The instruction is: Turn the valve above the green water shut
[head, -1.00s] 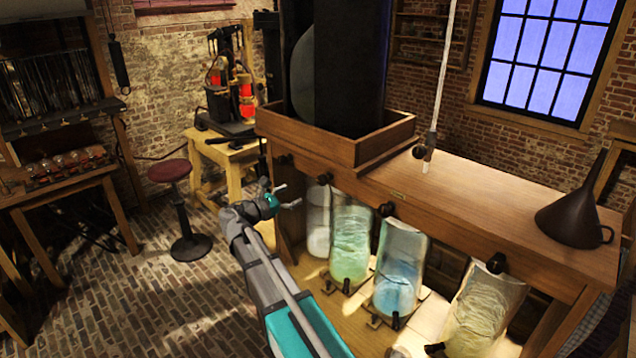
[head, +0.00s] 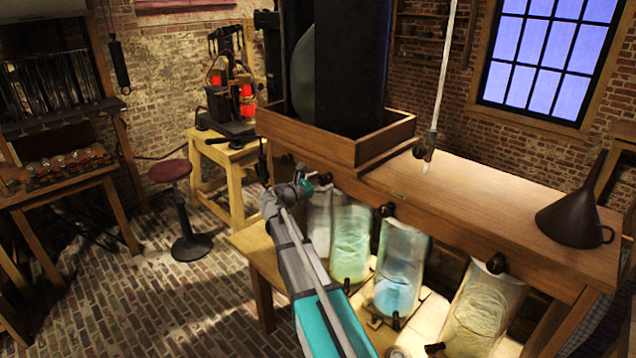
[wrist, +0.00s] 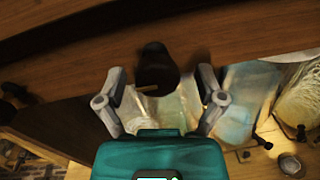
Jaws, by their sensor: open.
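The green water stands in a glass jar (head: 351,245) under the wooden bench. In the head view a dark valve knob (head: 326,178) on the bench front sits just above it, partly behind my gripper (head: 314,181). In the wrist view the dark knob (wrist: 155,68) lies ahead between the two spread fingers of my gripper (wrist: 160,90). The fingers are open and apart from each other. Whether they touch the knob is not clear. The pale jar behind the knob is partly hidden by the teal gripper body.
A whitish jar (head: 318,222), a blue-water jar (head: 398,275) and a pale yellowish jar (head: 485,310) share the row. Other dark knobs, such as one above the blue water (head: 387,209), stick out nearby. A funnel (head: 575,215) stands on the bench top (head: 480,195).

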